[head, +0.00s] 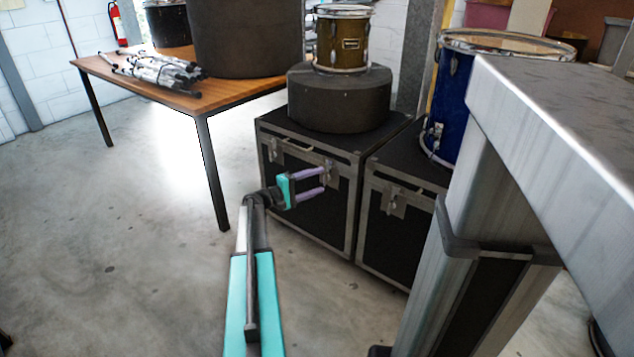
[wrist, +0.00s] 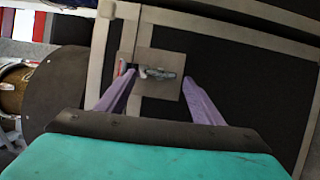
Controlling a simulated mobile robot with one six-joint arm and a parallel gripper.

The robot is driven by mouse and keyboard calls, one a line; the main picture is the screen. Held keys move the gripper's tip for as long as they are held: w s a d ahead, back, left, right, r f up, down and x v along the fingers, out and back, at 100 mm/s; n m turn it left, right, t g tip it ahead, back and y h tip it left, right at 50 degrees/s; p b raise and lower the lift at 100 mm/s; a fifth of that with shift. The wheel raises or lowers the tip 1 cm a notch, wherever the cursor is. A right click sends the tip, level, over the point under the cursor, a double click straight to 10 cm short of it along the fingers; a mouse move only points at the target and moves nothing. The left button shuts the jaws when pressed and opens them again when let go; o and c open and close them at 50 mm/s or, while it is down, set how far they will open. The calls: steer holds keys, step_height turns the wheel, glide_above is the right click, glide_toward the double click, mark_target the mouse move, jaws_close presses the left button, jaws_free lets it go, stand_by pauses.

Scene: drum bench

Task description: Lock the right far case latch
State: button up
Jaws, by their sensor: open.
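The black case (head: 305,205) with metal edging stands on the floor, left of a second case. On its front are a left latch (head: 274,150) and a right latch (head: 328,168). My gripper (head: 323,180) is open and empty, its two lilac fingers pointing at the right latch. In the wrist view the latch (wrist: 157,74) is a metal lever on a square plate, lying between the fingertips of my gripper (wrist: 158,79). The case front (wrist: 235,75) is behind it. I cannot tell whether the fingers touch the latch, or whether it is locked.
A round dark drum case (head: 340,98) carrying a small olive drum (head: 341,45) sits on the case. The second case (head: 385,235) stands close on the right, with a blue drum (head: 452,105) on it. A metal bench (head: 560,90) fills the right. Floor at left is clear.

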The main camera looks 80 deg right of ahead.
steer(key=p+v, duration=0.3)
steer(key=v, duration=1)
steer(key=shift+r, duration=0.15)
